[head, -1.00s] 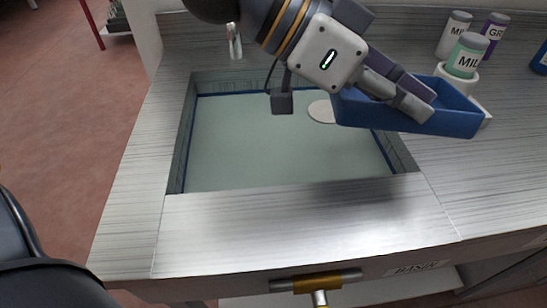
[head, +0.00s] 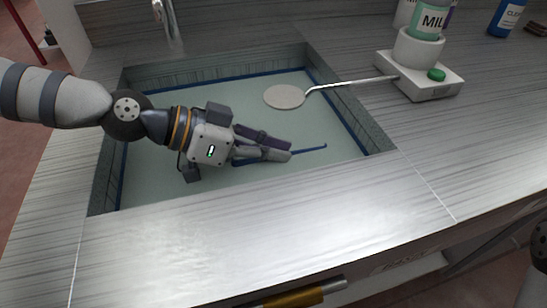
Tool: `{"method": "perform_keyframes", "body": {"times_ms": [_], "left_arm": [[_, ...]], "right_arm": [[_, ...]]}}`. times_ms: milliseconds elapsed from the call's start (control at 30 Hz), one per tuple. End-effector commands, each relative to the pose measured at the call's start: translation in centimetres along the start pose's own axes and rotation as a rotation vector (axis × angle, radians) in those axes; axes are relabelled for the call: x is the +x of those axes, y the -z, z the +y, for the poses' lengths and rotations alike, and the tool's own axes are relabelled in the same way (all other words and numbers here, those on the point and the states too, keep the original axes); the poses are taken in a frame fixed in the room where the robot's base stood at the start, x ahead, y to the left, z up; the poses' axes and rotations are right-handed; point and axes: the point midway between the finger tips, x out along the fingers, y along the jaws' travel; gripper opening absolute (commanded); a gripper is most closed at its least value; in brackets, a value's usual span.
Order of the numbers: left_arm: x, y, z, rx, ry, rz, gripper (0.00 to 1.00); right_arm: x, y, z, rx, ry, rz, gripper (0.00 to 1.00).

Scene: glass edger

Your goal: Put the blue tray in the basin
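The basin (head: 352,108) is sunk in the metal counter and holds pale green liquid. My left gripper (head: 291,150) is inside the basin outline, low over the liquid, its fingers pointing right and close together. My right gripper is out of view.
A ladle-like tool with a pale round disc (head: 284,96) reaches over the basin from a white stand (head: 432,86) with a green button. A MIL bottle (head: 431,20) sits in the stand. A tap (head: 168,22) stands behind the basin. The right counter is largely clear.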

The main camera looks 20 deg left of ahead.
Motion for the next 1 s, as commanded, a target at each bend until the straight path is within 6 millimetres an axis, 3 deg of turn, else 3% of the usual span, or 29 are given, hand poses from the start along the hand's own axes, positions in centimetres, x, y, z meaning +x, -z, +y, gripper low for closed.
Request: {"method": "perform_keyframes", "body": {"times_ms": [67, 433, 533, 833, 1000], "left_arm": [[0.9, -1.5, -0.4, -0.005, -0.001, -0.002, 0.00], [0.9, -1.6, -0.5, 0.001, 0.001, 0.002, 0.00], [0.9, -1.6, -0.4, -0.001, 0.000, 0.000, 0.24], [0.8, -1.4, -0.4, 0.000, 0.001, 0.000, 0.25], [-2.2, -0.4, -0.3, 0.002, 0.008, 0.013, 0.25]], "right_arm": [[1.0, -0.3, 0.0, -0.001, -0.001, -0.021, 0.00], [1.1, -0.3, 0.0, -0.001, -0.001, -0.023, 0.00], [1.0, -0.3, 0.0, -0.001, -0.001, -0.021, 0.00], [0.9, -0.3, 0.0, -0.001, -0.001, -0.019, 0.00], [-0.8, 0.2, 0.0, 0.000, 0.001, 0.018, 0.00]]}}
